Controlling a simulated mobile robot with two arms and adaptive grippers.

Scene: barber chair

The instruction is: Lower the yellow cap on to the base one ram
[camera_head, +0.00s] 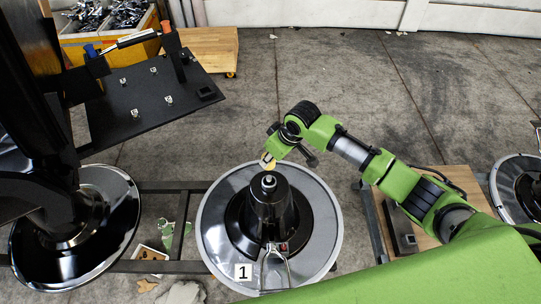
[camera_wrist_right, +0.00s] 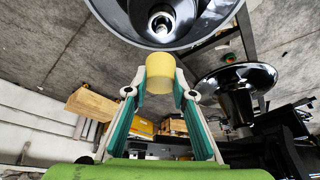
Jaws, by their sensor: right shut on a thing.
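The yellow cap (camera_head: 268,165) is between the fingers of my right gripper (camera_head: 270,157), in the air close to the top of the base one ram (camera_head: 269,182). In the right wrist view, my right gripper (camera_wrist_right: 160,84) is shut on the sides of the yellow cap (camera_wrist_right: 160,68). The ram (camera_wrist_right: 161,22) shows past the cap there, apart from it in the picture. Base one (camera_head: 219,224) is a round silver disc with a black column and a "1" label. The exact gap between cap and ram cannot be told. My left gripper is not in view.
A black chair frame with a plate (camera_head: 150,98) stands at the left over another round base (camera_head: 112,222). A metal pedal loop (camera_head: 276,268) is at the front of base one. Another base (camera_head: 513,190) is at the far right. Floor behind base one is clear.

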